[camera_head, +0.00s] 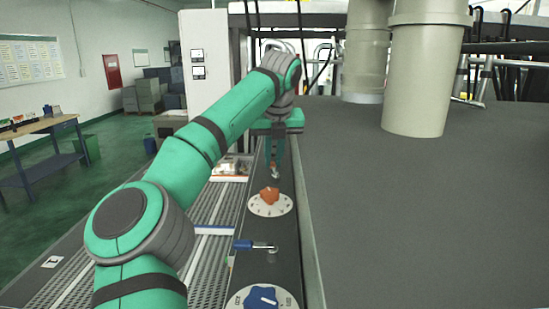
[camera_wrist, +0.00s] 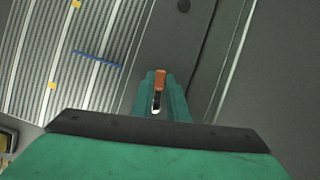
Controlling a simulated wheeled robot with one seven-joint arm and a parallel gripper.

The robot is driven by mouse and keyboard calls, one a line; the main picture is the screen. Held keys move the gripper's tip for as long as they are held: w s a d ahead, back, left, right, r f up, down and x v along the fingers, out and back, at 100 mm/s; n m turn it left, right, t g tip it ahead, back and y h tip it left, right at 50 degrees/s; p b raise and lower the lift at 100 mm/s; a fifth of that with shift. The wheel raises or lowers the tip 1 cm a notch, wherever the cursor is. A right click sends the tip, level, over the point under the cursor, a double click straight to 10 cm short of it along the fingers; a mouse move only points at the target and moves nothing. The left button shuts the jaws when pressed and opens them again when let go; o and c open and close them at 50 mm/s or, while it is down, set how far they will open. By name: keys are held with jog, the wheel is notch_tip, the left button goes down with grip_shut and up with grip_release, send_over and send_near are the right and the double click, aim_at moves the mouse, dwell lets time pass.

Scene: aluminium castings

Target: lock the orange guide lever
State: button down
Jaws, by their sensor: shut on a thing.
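The orange guide lever (camera_wrist: 159,79) shows between the two green fingers of my gripper (camera_wrist: 160,92) in the wrist view. My gripper is shut on it, and the fingers hide part of its sides. A white and dark part shows just below the orange in that view. In the head view my gripper (camera_head: 274,160) points down at the far part of the dark panel strip, and only a small bit of the lever (camera_head: 274,174) shows under the fingertips. The lever's exact angle is hard to tell.
Nearer on the strip are an orange knob (camera_head: 269,196) on a white dial, a blue-handled lever (camera_head: 250,245) and a blue knob (camera_head: 262,298). A slatted conveyor (camera_head: 190,270) runs on the left. A wide grey surface (camera_head: 420,220) with pale cylinders (camera_head: 425,80) lies on the right.

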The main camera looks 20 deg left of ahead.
jog(key=n, duration=0.3)
jog(key=shift+s+a+r+g+y, duration=0.1)
jog(key=shift+s+a+g+y, duration=0.2)
jog(key=shift+s+g+y, duration=0.1)
jog(key=n, duration=0.1)
jog(key=n+g, duration=0.1)
jog(key=n, duration=0.1)
jog(key=s+n+y, duration=0.1)
jog(key=shift+a+n, duration=0.3)
jog(key=shift+a, duration=0.1)
jog(key=n, duration=0.1)
jog(key=s+n+g, duration=0.1)
jog(key=n, duration=0.1)
jog(key=n+g, duration=0.1)
jog(key=shift+s+a, duration=0.15)
jog(key=shift+s, duration=0.1)
jog(key=shift+s+n+g, duration=0.3)
jog(key=shift+n+g, duration=0.05)
jog(key=shift+n, duration=0.65)
jog(key=shift+s+n+g, duration=0.25)
jog(key=shift+n+g, duration=0.1)
jog(key=shift+n, duration=0.65)
jog(key=c, duration=1.7)
grip_release()
jog(key=shift+a, duration=0.1)
